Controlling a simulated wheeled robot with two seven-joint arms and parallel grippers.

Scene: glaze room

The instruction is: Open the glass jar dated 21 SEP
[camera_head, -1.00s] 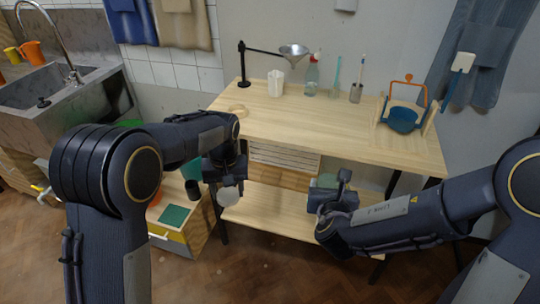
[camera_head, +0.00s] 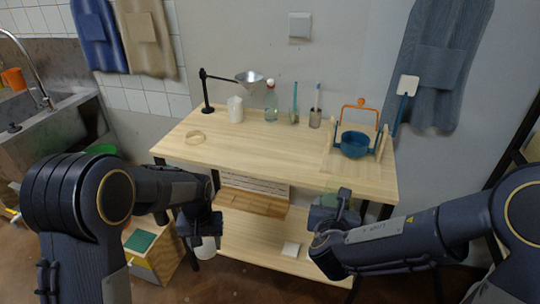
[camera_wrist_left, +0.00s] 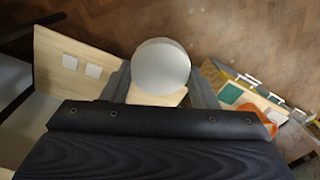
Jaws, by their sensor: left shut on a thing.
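My left gripper (camera_head: 204,238) is shut on a white, round-topped thing (camera_head: 206,250), held low beside the left end of the wooden bench. In the left wrist view its pale disc-like top (camera_wrist_left: 160,66) shows between the two fingers (camera_wrist_left: 160,88). I cannot tell whether it is a jar or only a lid, and no date is readable. My right gripper (camera_head: 330,212) is in front of the bench's right side, and its fingers are not clear. A pale greenish thing (camera_head: 352,203) shows partly behind it, too hidden to name.
The wooden bench (camera_head: 240,150) has a clear middle top. A lower shelf (camera_head: 255,238) holds a flat white square (camera_head: 291,249). A wooden box with a green square (camera_head: 140,241) stands at left.

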